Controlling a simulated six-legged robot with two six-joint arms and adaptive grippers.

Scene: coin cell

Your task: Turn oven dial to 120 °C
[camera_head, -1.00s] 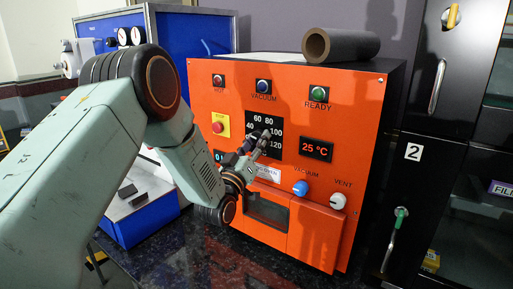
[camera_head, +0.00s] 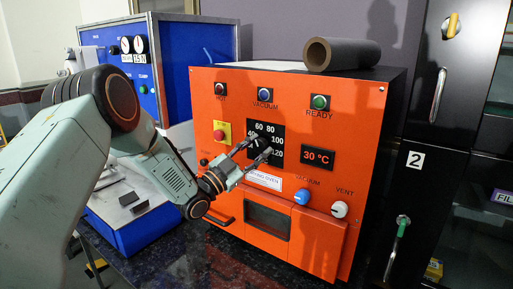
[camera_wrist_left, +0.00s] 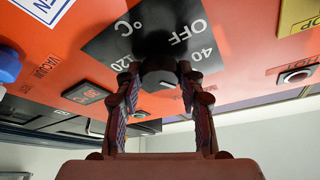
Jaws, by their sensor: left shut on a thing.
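The oven dial (camera_wrist_left: 158,72) is a dark round knob on a black scale plate (camera_head: 250,124), marked OFF and 40 to 120 °C, on the orange oven front. My left gripper (camera_head: 265,146) reaches in from the left, its two fingers on either side of the dial and shut on it. In the left wrist view the dial sits between the fingertips, with a small white mark on its rim. The head view mostly hides the dial behind the fingers. The oven display (camera_head: 318,157) reads 30 °C. My right gripper is not in view.
A yellow-backed stop button (camera_head: 221,131) is left of the scale. A blue vacuum knob (camera_head: 301,197) and a white vent knob (camera_head: 339,209) are lower right. A grey roll (camera_head: 342,53) lies on the oven. A blue device (camera_head: 130,222) stands left.

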